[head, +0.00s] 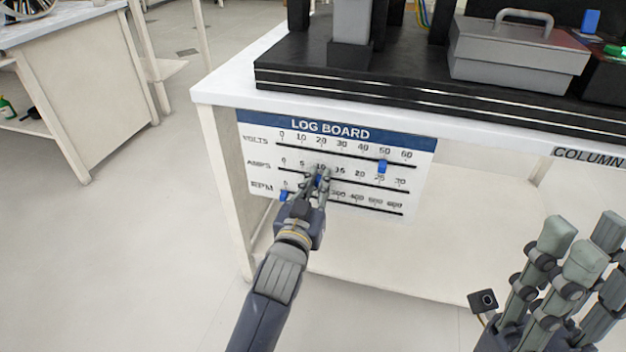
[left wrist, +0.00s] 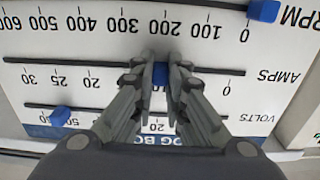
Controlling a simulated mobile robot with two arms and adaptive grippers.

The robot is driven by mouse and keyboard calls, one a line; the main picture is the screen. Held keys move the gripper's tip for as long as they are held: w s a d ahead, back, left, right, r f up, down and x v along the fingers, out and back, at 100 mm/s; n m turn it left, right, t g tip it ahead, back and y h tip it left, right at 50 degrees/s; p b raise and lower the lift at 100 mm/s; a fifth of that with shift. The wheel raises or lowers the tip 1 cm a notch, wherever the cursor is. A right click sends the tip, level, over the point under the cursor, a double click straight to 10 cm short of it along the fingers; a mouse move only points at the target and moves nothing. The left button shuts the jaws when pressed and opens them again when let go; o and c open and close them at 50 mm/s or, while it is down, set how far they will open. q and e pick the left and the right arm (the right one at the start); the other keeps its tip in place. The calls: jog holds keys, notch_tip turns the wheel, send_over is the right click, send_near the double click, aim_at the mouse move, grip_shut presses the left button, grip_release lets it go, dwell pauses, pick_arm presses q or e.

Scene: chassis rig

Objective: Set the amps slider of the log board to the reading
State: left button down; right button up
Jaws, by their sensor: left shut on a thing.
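The log board (head: 425,150) is a white panel with a blue header, hung below the front edge of the table. It has volts, amps and rpm scales on dark slots. My left gripper (head: 319,182) is shut on the blue amps slider (left wrist: 160,73), close to the 10 mark; its fingers partly cover the slider and nearby marks. The blue volts slider (head: 382,166) is near 50. The blue rpm slider (head: 283,195) is near 0. My right gripper (head: 580,245) is at lower right, fingers apart, empty and away from the board. No amps meter reading can be made out.
The white table (head: 225,85) carries a black platform (head: 300,75) and a grey box with a handle (head: 515,50) above the board. A lower shelf (head: 350,255) lies beneath it. Open floor is at left, with another bench (head: 85,70) beyond.

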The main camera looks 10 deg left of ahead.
pick_arm(q)
jog(key=shift+a, duration=0.1)
jog(key=c, duration=1.6)
grip_release()
jog(key=s, duration=1.2)
jog(key=shift+a, duration=0.2)
